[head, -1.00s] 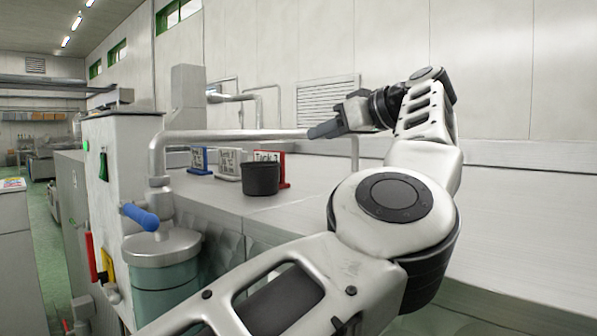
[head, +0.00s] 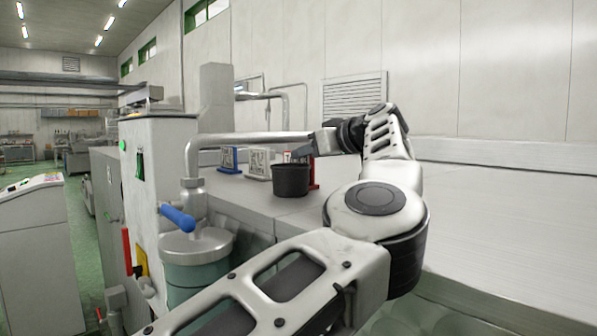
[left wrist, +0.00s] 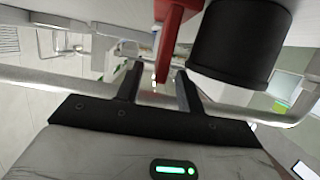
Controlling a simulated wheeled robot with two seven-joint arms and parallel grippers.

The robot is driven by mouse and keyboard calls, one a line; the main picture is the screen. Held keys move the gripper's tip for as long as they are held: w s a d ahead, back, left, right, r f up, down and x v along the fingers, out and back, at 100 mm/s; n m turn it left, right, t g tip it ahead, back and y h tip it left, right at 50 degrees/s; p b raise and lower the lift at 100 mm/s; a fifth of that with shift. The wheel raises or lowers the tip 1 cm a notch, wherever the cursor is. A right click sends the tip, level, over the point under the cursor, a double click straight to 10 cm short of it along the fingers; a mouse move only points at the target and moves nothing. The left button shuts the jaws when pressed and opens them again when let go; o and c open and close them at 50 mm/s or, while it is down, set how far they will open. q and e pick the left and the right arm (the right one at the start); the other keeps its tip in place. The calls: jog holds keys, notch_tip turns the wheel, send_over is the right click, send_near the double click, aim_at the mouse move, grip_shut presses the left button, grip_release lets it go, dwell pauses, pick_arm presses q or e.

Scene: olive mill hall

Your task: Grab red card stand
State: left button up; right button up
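The red card stand (head: 314,176) is on the pale bench top, mostly hidden behind a black tub and my left gripper. In the left wrist view a red upright part of it (left wrist: 172,40) reaches down to the gap between my fingertips. I cannot tell whether it is inside the gap. My left gripper (head: 301,152) is above the tub's rim in the head view. Its fingers (left wrist: 159,78) stand apart in the left wrist view, with nothing clamped. My right gripper is out of view.
The black tub (head: 291,181) stands close beside the red stand. A white card stand (head: 258,165) and a blue card stand (head: 229,160) stand farther left. The bench (head: 265,204) is clear in front of the stands.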

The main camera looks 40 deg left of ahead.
aim_at(287, 154)
pick_arm(q)
jog(key=x, duration=0.2)
jog(key=shift+a+f, duration=0.1)
jog(key=shift+a, duration=0.2)
grip_shut()
